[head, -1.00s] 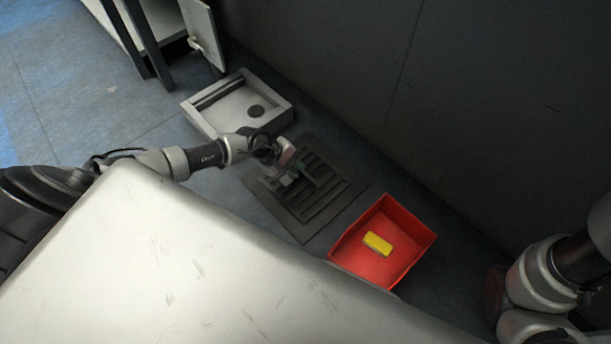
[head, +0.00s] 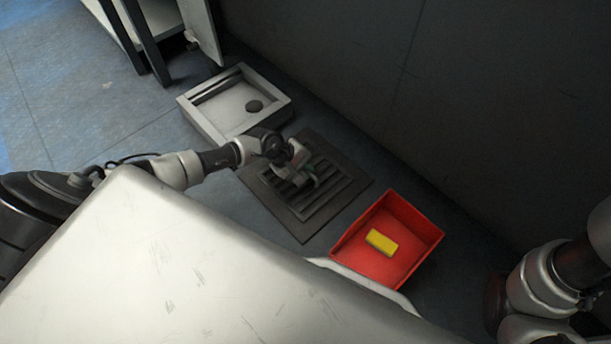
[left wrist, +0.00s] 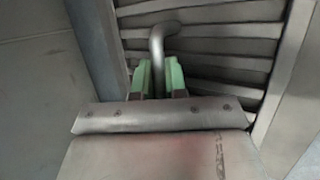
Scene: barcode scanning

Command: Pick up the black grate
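The black grate (head: 332,183) is a slatted dark square in a dark frame on the floor, in the middle of the head view. My left gripper (head: 306,178) is over it, reaching in from the left. In the left wrist view, the slats (left wrist: 225,48) fill the upper part, and a bent metal handle (left wrist: 158,62) rises from them. The green fingertips of my left gripper (left wrist: 159,78) lie close on both sides of the handle and look shut on it. My right gripper is out of view; only my right arm shows at the right edge.
A red bin (head: 408,262) with a yellow block (head: 382,242) in it stands right of the grate. A grey-white square basin (head: 228,113) with a dark drain lies to the left. A dark wall (head: 430,100) rises behind them. A shelf with dark legs is at upper left.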

